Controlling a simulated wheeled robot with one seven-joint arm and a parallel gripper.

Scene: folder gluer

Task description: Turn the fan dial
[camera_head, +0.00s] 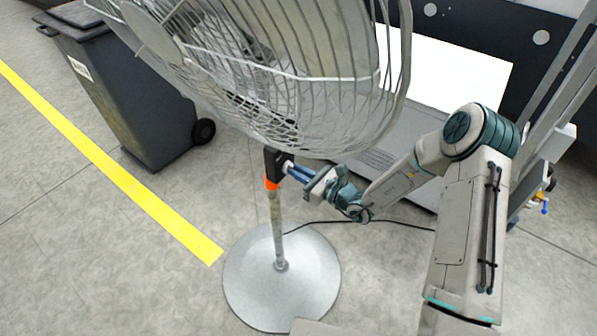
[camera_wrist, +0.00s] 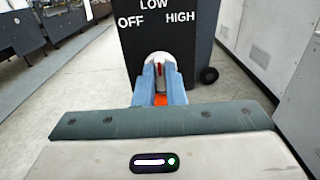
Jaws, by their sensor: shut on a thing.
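The floor fan (camera_head: 285,75) has a wire cage on a pole with a round grey base (camera_head: 282,290). Its dark control box (camera_head: 270,165) sits on the pole below the cage. In the wrist view the box face (camera_wrist: 185,40) reads OFF at left, LOW at top and HIGH at right. The pale round dial (camera_wrist: 160,56) sits below these words with a red mark on it. My gripper (camera_wrist: 159,72) is shut on the dial, its blue fingers at either side. In the head view my gripper (camera_head: 290,169) reaches the box from the right. The fingers partly hide the dial.
A dark wheeled bin (camera_head: 130,95) stands at the left beside a yellow floor line (camera_head: 110,165). A black cable (camera_head: 395,223) runs along the floor right of the pole. A grey machine with a white panel (camera_head: 455,75) stands behind. Floor at front left is clear.

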